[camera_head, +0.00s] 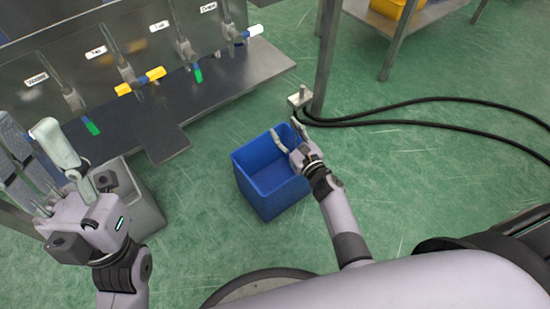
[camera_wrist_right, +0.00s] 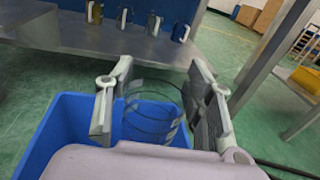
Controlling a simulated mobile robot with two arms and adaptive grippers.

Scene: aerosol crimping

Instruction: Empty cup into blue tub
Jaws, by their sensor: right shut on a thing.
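The blue tub (camera_head: 250,188) stands on the green floor in the middle of the head view; its wall also shows in the right wrist view (camera_wrist_right: 40,140). My right gripper (camera_head: 285,138) is over the tub's far right edge. In the right wrist view it (camera_wrist_right: 158,95) is shut on a clear see-through cup (camera_wrist_right: 150,122), held between the two fingers. I cannot make out any contents in the cup. The cup is hard to see in the head view. My left gripper (camera_head: 28,132) is at the far left, its fingers apart, with nothing visible between them.
A steel bench (camera_head: 215,95) with labelled taps and coloured handles stands at the back left. A grey bin (camera_head: 148,205) is beside my left gripper. Black hoses (camera_head: 400,123) cross the floor on the right, near a table leg (camera_head: 326,60). Open floor lies right of the tub.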

